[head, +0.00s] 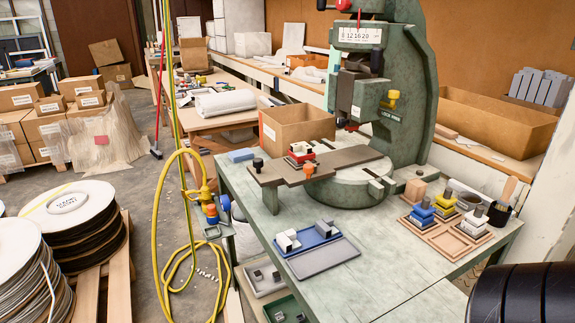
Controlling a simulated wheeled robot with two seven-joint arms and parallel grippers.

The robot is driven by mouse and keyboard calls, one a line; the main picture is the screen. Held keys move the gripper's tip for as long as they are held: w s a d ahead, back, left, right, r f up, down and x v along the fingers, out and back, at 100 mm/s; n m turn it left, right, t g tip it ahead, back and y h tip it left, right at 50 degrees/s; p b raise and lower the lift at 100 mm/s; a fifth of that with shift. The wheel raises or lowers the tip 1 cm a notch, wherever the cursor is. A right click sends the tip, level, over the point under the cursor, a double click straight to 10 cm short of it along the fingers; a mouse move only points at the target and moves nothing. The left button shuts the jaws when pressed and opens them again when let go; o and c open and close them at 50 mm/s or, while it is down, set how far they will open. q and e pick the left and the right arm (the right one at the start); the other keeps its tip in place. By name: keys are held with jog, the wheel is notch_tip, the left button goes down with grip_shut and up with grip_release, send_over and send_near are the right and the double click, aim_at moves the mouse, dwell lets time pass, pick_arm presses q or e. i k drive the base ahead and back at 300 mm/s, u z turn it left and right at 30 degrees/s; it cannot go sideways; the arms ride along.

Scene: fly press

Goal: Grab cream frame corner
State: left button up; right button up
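A flat grey tray (323,258) lies directly in front of the blue one and looks empty. Neither of my grippers shows; a black ribbed part at the bottom right appears to be my arm.
The green fly press (410,100) stands behind, with a flat bar (335,166) across its base. A cardboard box (292,127) is at the back left. The front middle of the table (390,270) is clear.

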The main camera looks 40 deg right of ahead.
aim_at(299, 149)
jog(key=u, duration=0.1)
jog(key=i, duration=2.1)
jog(key=z, duration=2.35)
